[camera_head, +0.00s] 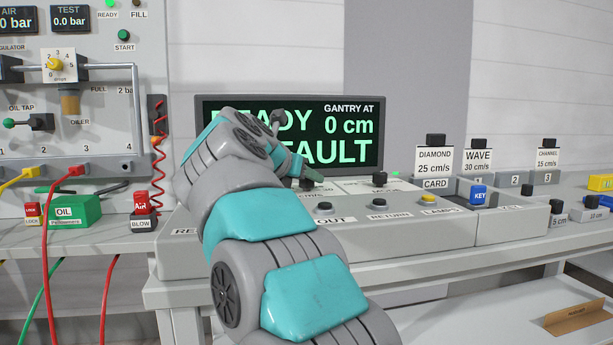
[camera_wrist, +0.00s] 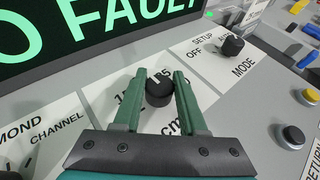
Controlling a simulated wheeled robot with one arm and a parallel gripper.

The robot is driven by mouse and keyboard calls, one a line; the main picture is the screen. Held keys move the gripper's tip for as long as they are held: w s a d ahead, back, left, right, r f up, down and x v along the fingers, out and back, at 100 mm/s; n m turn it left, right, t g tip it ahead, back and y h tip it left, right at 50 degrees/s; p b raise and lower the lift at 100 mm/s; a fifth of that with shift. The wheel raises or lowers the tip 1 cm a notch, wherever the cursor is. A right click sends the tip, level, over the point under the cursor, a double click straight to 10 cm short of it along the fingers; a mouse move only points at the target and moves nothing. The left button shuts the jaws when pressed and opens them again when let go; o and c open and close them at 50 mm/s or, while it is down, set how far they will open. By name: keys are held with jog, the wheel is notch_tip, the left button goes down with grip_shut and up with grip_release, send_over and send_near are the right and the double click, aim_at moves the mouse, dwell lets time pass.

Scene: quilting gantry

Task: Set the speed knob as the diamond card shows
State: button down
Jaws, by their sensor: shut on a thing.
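The speed knob (camera_wrist: 158,93) is a black round knob with a white mark on top, on a white label plate (camera_wrist: 108,103) with partly hidden "15" and "cm/s" print. My gripper (camera_wrist: 160,77) is shut on it, with one green finger on each side. The mark points up and slightly left in the wrist view; which printed value it meets I cannot tell. The diamond card (camera_head: 434,160) stands upright in the holder marked "CARD" in the head view and reads "DIAMOND 25 cm/s". My arm hides much of the panel there.
The mode knob (camera_wrist: 231,46) is right of the speed knob, and another knob (camera_wrist: 10,174) is at lower left. Push buttons (camera_head: 378,204) line the panel front. The screen (camera_head: 350,150) behind reads "GANTRY AT 0 cm". WAVE (camera_head: 478,160) and CHANNEL (camera_head: 547,160) cards stand right.

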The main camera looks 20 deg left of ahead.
jog(key=shift+m+h+p, duration=0.7)
jog(key=shift+m+h, duration=0.3)
jog(key=shift+h, duration=0.2)
jog(key=shift+c, duration=2.3)
grip_release()
jog(key=shift+g, duration=0.3)
jog(key=shift+v, duration=3.85)
